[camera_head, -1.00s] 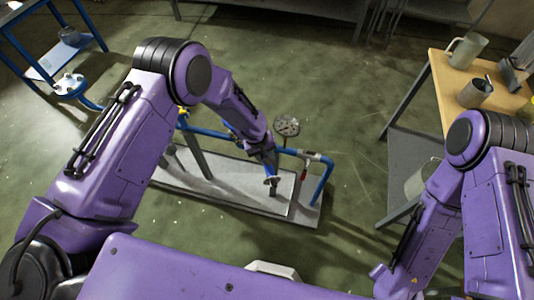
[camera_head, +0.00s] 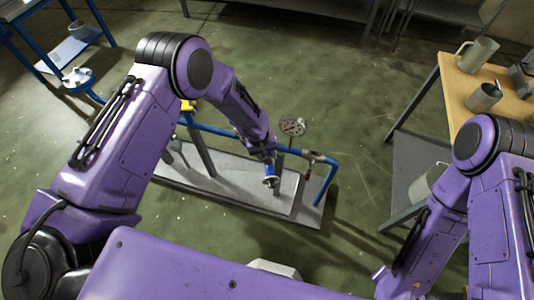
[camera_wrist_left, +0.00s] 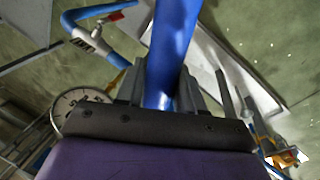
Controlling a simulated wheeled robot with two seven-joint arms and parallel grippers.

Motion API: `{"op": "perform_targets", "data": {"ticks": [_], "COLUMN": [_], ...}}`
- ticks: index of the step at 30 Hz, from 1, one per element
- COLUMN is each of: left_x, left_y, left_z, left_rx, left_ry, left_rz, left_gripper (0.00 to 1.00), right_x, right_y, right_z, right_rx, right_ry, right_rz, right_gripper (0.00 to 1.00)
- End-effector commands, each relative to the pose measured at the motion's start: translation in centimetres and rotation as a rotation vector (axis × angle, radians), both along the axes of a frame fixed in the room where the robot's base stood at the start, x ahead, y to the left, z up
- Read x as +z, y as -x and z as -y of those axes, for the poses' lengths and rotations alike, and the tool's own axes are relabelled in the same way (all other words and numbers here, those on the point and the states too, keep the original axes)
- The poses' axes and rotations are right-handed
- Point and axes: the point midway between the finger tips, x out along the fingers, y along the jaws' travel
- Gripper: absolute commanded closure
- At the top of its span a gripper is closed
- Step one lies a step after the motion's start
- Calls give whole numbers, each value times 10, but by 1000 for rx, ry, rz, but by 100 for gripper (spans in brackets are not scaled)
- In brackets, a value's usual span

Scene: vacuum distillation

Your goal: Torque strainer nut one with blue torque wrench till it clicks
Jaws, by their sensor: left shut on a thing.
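My left gripper (camera_head: 267,157) is shut on the blue torque wrench (camera_head: 269,170), over the front of the pipe stand in the head view. In the left wrist view the wrench's blue handle (camera_wrist_left: 172,45) stands between the fingers and runs out past the top edge. The strainer and nut one cannot be made out; my left forearm and gripper cover part of the pipe run. Whether the wrench touches a nut cannot be told. My right arm is at the lower right, with its gripper out of view.
The blue pipe (camera_head: 327,160) runs over a pale base plate (camera_head: 225,190) on the floor. A round gauge (camera_head: 292,125) stands just behind my left gripper. A wooden-topped table (camera_head: 455,85) with metal jugs is at right. A blue-framed stand is at far left.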

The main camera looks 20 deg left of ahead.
Motion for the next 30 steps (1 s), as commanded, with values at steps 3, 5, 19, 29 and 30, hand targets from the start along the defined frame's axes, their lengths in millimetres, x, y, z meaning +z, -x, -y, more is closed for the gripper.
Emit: {"op": "perform_targets", "data": {"ticks": [3, 5, 19, 29, 30], "left_x": [10, 14, 42, 63, 68], "left_y": [-2, -2, -2, -3, -2], "left_z": [0, 0, 0, 0, 0], "left_rx": [1, 1, 0, 1, 1], "left_ry": [0, 0, 1, 1, 1], "left_rz": [4, 4, 5, 7, 6], "left_gripper": [100, 100, 100, 100, 100], "right_x": [7, 11, 24, 25, 25], "right_y": [0, 0, 0, 0, 0], "right_z": [0, 0, 0, 0, 0], "right_rx": [0, 0, 0, 0, 0], "right_ry": [0, 0, 0, 0, 0], "right_rz": [0, 0, 0, 0, 0], "right_gripper": [65, 65, 65, 65, 65]}}
